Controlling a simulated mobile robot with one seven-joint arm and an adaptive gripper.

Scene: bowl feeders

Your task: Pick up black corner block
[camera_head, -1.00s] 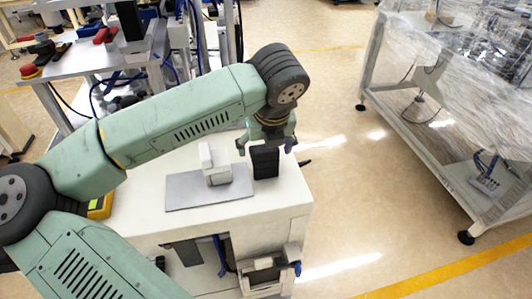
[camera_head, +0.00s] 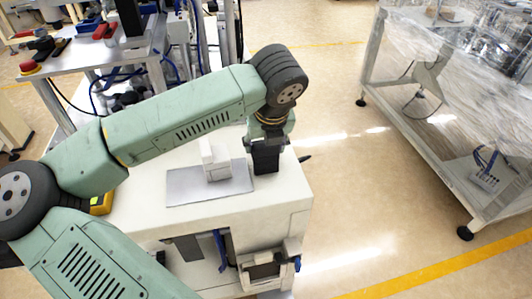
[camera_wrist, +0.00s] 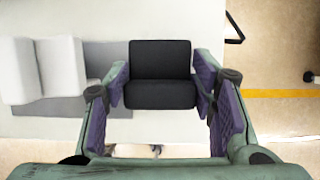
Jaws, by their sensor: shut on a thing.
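The black corner block (camera_head: 266,160) stands near the right end of the white cabinet top, just right of the grey plate. It also shows in the wrist view (camera_wrist: 160,75), between the two purple-padded fingers. My gripper (camera_head: 266,143) is above the block and shut on it, with the fingers at its left and right sides. In the wrist view my gripper (camera_wrist: 160,92) has both pads against the block's sides. The block's underside is hidden, so I cannot tell whether it still touches the cabinet top.
A white block (camera_head: 213,160) stands on the grey plate (camera_head: 185,188), just left of my gripper. The white cabinet top (camera_head: 285,197) is bare at the front right. A cluttered workbench (camera_head: 85,60) stands behind at left, and a film-wrapped frame (camera_head: 415,130) stands at right across open floor.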

